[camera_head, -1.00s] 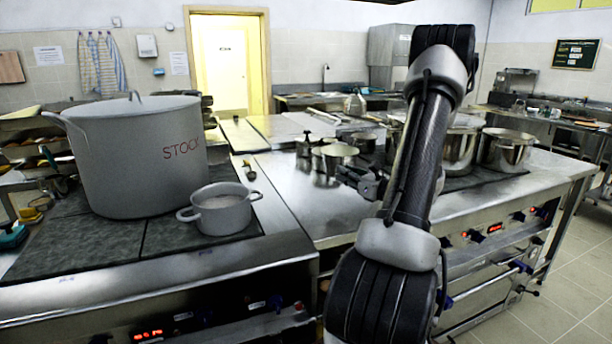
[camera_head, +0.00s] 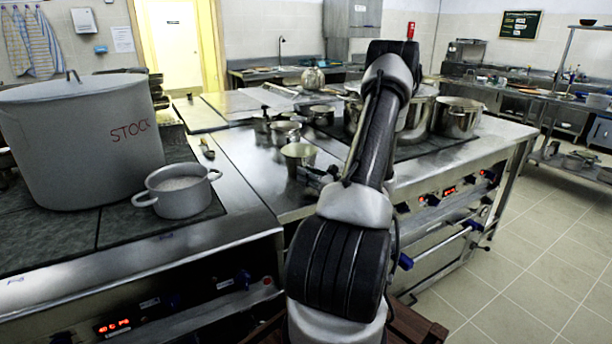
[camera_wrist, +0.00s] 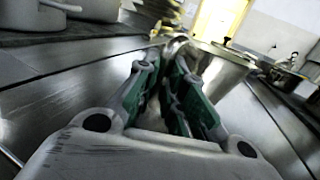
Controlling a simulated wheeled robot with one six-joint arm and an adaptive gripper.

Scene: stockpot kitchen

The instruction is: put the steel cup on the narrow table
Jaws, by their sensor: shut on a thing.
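The steel cup (camera_head: 299,154) is a small shiny vessel, upright at the near side of the steel counter in the head view. My gripper (camera_head: 314,176) is at its near side, partly hidden by my arm. I cannot tell whether the cup's base touches the counter. A brown wooden surface (camera_head: 415,325) shows low in the head view; I cannot tell if it is the narrow table.
A large stockpot (camera_head: 85,140) and a small grey pot (camera_head: 180,192) stand on the left range. Several metal pots, including one at the right (camera_head: 459,118), stand behind the cup. The tiled floor (camera_head: 520,270) at the right is clear.

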